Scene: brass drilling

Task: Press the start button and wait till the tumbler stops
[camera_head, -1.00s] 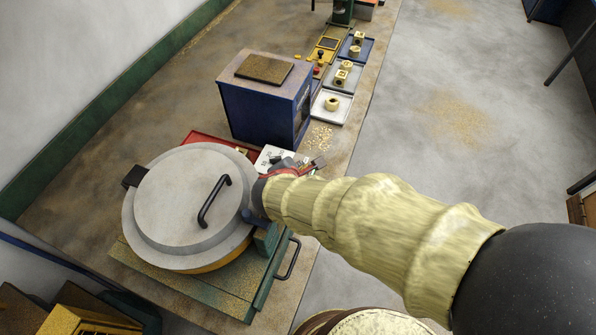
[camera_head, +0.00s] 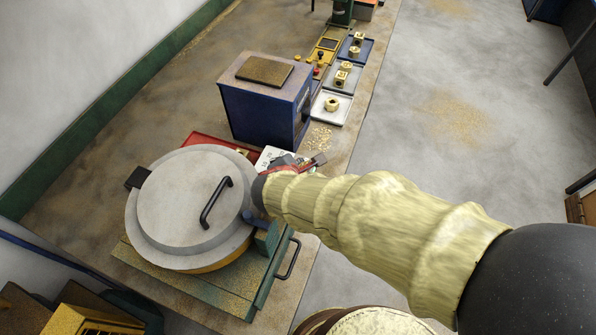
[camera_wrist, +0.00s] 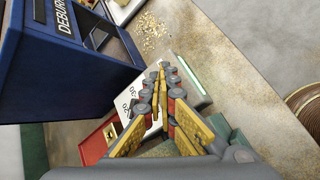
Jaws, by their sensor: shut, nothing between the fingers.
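The tumbler (camera_head: 165,215) is a round drum with a grey lid and a black handle, on a green base at the lower left in the head view. A pale panel (camera_head: 268,157) with dial numbers lies behind it; this panel (camera_wrist: 143,98) also shows in the wrist view. A lit green strip (camera_wrist: 190,76) is on the panel's right side. My gripper (camera_wrist: 161,70) is shut and empty, its fingertips over the panel. I cannot tell whether they touch it. The start button is not clearly seen; the fingers cover part of the panel.
A blue deburring box (camera_head: 262,108) stands close behind the panel. A red tray (camera_wrist: 92,148) with a brass part lies beside the panel. Small trays with brass parts (camera_head: 331,106) line the bench's right side, and loose shavings (camera_head: 320,137) lie near the box.

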